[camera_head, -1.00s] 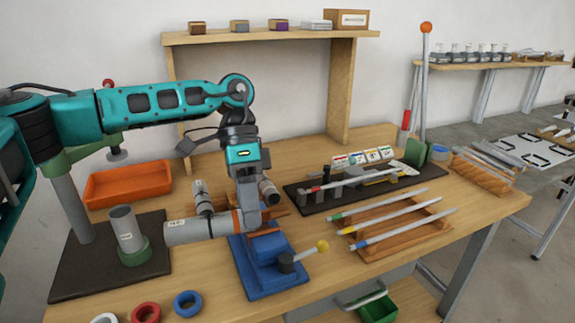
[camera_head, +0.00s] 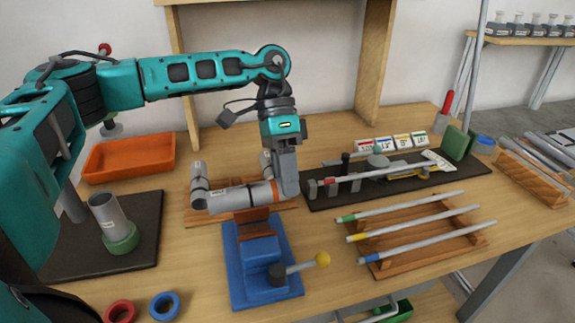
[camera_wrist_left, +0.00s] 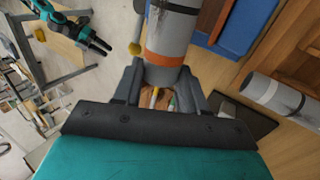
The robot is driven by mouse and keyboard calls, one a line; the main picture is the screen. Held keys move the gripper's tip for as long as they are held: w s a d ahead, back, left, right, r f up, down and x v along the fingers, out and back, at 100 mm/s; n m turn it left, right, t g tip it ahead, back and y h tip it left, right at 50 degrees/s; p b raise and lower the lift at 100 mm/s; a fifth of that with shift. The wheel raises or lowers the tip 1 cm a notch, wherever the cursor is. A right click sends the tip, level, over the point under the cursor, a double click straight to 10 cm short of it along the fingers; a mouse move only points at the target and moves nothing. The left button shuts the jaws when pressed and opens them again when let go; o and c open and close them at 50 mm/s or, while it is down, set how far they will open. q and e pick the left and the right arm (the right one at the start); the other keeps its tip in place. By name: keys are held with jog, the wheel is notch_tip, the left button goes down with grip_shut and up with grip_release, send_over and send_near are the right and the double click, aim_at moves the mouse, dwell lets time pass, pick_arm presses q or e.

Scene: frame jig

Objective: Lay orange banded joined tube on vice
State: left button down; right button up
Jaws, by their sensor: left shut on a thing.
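The orange banded joined tube (camera_head: 232,198) is grey with an orange band near its right end. My left gripper (camera_head: 280,188) is shut on it by that end, and the tube lies level, pointing left. In the left wrist view the tube (camera_wrist_left: 172,35) and its band sit between the fingers (camera_wrist_left: 164,85). The blue vice (camera_head: 262,258) stands below, its brown jaws (camera_head: 252,221) just under the tube; whether they touch I cannot tell. The vice also shows in the wrist view (camera_wrist_left: 228,30).
Grey tubes (camera_head: 199,178) stand by a wooden rack (camera_head: 196,214) behind. A grey tube in a green collar (camera_head: 121,240) is left on a dark base. Red (camera_head: 120,311) and blue (camera_head: 164,305) rings lie in front. A rod rack (camera_head: 425,245) stands right.

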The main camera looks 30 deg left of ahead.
pick_arm(q)
jog(key=shift+f+b, duration=0.55)
jog(key=shift+f, duration=3.3)
jog(key=c, duration=0.5)
grip_release()
jog(key=shift+c, duration=0.2)
jog(key=v, duration=1.3)
